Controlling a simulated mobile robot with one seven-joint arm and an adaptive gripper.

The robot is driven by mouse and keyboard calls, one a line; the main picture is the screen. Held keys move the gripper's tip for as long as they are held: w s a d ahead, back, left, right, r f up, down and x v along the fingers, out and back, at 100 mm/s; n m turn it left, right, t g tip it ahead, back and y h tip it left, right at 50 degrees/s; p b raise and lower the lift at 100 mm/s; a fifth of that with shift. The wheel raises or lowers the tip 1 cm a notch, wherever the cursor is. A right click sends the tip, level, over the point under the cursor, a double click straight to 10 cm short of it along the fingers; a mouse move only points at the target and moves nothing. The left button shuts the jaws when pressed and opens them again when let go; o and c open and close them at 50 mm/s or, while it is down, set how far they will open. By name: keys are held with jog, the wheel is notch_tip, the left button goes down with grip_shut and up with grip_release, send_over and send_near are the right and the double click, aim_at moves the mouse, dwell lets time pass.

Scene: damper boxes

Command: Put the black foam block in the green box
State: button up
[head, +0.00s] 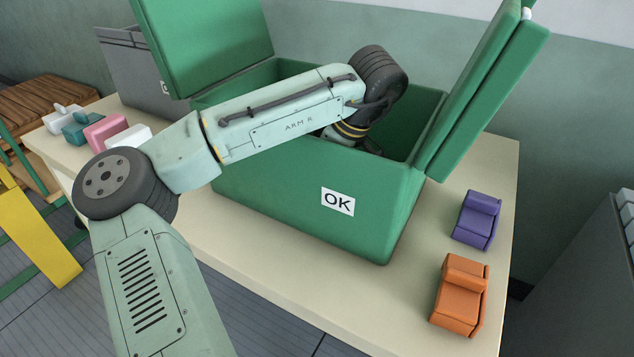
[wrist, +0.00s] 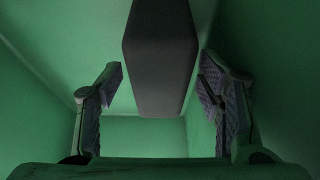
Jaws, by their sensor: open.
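The green box (head: 300,205) with an "OK" label stands open on the table, its two lid flaps raised. My arm reaches over its front wall and down into it. In the wrist view my gripper (wrist: 162,95) is open, with its two fingers apart inside green walls. The black foam block (wrist: 160,60) shows between and beyond the fingers, inside the green box (wrist: 40,115). Gaps show between the block and both fingers. In the head view the block and the gripper's fingers are hidden by the arm and the box wall.
The table (head: 400,285) holds a purple item (head: 476,220) and an orange item (head: 459,295) to the right of the box. White, pink and teal items (head: 82,134) lie at the left. A grey box (head: 150,75) stands behind them.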

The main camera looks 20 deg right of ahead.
jog(key=v, duration=1)
jog(key=shift+s, duration=0.1)
